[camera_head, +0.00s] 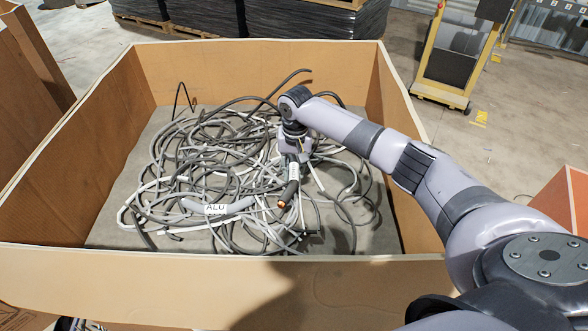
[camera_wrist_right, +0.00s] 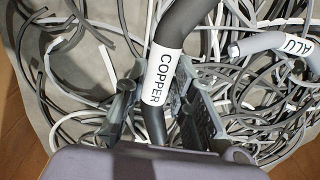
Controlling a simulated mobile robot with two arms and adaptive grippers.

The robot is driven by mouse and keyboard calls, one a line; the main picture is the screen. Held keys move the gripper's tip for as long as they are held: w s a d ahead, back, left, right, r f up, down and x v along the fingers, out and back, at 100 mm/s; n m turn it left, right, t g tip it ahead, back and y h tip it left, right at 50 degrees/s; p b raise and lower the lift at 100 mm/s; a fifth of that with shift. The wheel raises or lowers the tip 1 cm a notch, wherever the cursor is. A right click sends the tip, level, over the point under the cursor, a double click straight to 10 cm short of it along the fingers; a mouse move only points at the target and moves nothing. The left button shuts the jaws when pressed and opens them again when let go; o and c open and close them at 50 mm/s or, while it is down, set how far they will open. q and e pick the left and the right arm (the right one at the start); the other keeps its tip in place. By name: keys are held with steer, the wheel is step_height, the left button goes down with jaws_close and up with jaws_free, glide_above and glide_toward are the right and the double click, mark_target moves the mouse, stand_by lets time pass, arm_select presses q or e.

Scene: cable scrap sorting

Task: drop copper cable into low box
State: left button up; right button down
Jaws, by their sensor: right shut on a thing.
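The copper cable (camera_head: 289,190) is a short, thick dark piece with a white label and a bare copper end towards the camera. In the right wrist view the label on the copper cable (camera_wrist_right: 160,75) reads COPPER. My right gripper (camera_head: 293,160) is shut on this cable, inside the big cardboard box and close over the pile; its fingers (camera_wrist_right: 157,105) stand on both sides of the cable. I cannot tell whether the cable touches the pile. I cannot tell which container is the low box. My left gripper is out of view.
The big cardboard box (camera_head: 240,285) has high walls around tangled grey, black and white cables (camera_head: 200,160). A grey cable labelled ALU (camera_head: 240,205) lies on the pile. Another box wall (camera_head: 30,60) stands at left, an orange-brown box (camera_head: 577,200) at right. A yellow-framed cart (camera_head: 450,60) stands behind.

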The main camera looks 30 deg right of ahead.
mark_target(295, 171)
stand_by(0.3)
steer(key=shift+f, duration=0.55)
steer(key=c, duration=1.3)
jaws_free()
steer(key=shift+c, duration=0.2)
step_height(295, 171, up, 13)
steer(key=shift+d, duration=0.1)
